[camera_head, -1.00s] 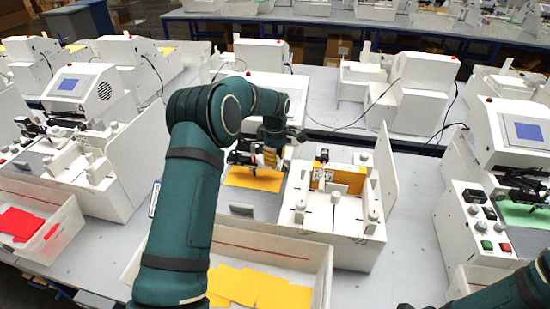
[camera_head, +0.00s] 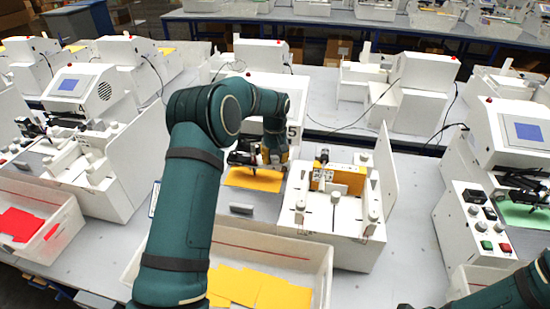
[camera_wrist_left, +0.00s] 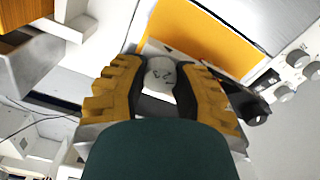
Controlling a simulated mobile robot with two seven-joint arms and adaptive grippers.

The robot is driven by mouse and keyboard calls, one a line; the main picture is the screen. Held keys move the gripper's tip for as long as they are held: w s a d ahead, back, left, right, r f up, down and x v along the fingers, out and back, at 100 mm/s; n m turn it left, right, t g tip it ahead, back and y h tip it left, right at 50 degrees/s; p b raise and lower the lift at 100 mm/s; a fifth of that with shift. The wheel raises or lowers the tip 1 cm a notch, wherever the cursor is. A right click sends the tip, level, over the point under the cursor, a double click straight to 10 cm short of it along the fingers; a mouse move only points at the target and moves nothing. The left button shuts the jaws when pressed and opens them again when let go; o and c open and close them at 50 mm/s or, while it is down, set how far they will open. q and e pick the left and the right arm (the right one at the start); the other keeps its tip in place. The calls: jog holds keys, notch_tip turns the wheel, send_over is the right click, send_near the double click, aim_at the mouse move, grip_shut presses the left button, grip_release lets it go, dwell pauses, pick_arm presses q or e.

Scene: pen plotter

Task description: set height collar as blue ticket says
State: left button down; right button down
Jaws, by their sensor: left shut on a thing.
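My left gripper (camera_head: 272,158) is at the pen plotter marked 5, above the back of its bed. In the left wrist view its two yellow ridged fingers (camera_wrist_left: 160,88) are shut on a white round collar (camera_wrist_left: 160,72) with small dark marks on its face. The marks are too small to read. The arm hides much of the plotter in the head view. A yellow-orange sheet (camera_head: 253,179) lies on the bed beneath, and it also shows in the wrist view (camera_wrist_left: 205,38). A small card with a blue edge (camera_head: 154,198) stands left of my arm; its text is unreadable.
A white bin (camera_head: 318,262) with yellow sheets stands in front. A white fixture (camera_head: 330,222) with posts and an upright side panel is right of the gripper. Other plotters stand left and right. A bin with red sheets (camera_head: 62,238) is at left.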

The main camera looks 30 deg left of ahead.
aim_at(275, 158)
pick_arm(q)
jog(key=m, duration=0.4)
jog(key=shift+m, duration=2.8)
jog(key=c, duration=0.6)
grip_release()
jog(key=shift+c, duration=0.2)
notch_tip(275, 158, up, 12)
